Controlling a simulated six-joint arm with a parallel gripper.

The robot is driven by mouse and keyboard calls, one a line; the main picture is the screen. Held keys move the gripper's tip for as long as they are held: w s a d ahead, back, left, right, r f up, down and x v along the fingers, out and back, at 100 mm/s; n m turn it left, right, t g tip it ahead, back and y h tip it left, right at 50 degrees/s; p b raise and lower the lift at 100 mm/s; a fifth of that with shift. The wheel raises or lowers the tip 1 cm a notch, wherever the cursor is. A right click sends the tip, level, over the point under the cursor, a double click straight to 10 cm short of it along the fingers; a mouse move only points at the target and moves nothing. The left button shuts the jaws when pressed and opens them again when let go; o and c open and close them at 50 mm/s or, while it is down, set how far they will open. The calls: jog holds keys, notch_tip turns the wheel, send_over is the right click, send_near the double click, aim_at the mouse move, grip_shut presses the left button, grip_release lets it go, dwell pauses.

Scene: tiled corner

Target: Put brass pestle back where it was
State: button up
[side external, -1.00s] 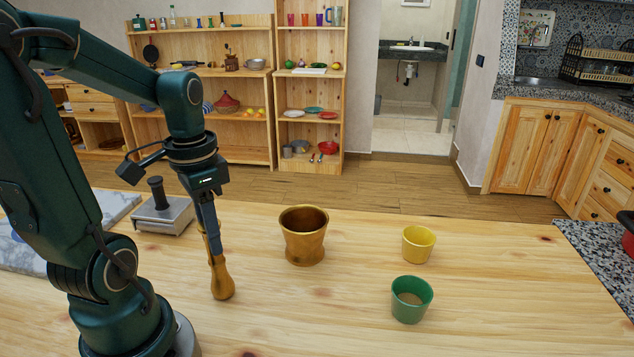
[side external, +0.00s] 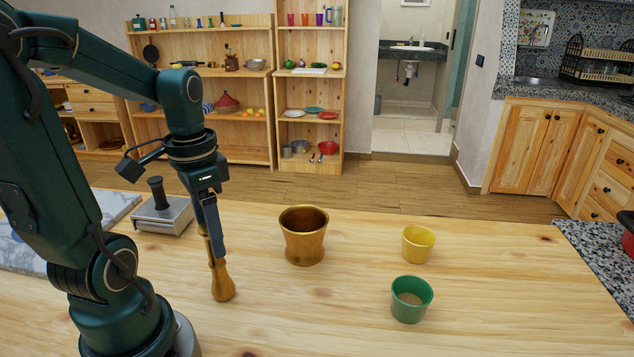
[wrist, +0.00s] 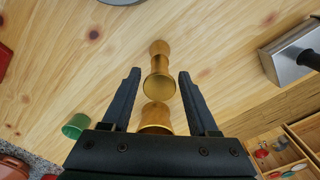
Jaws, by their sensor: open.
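The brass pestle (side external: 222,280) stands close to upright on the wooden table, its thick end down, left of the brass mortar (side external: 304,248). My gripper (side external: 212,252) points down around the pestle's upper part, and a finger hides some of the handle. In the wrist view, the open gripper (wrist: 158,85) has a finger on each side of the pestle (wrist: 159,80), with gaps visible on both sides. The mortar (wrist: 155,117) appears below the pestle there, partly hidden by my gripper body. The mortar's inside looks empty in the side view.
A yellow cup (side external: 418,246) and a green cup (side external: 411,303) stand right of the mortar; the green one holds something brownish. A metal box with a black handle (side external: 163,216) stands behind left, near a marble slab (side external: 118,208). The table front centre is clear.

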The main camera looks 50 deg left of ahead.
notch_tip(320, 180, up, 11)
jog(key=w+d+f+t, duration=0.1)
jog(key=d+f+t, duration=0.4)
jog(key=d, duration=0.6)
jog(key=shift+w+f, duration=0.15)
jog(key=shift+f, duration=0.55)
jog(key=shift+d, duration=0.1)
dwell(0.5)
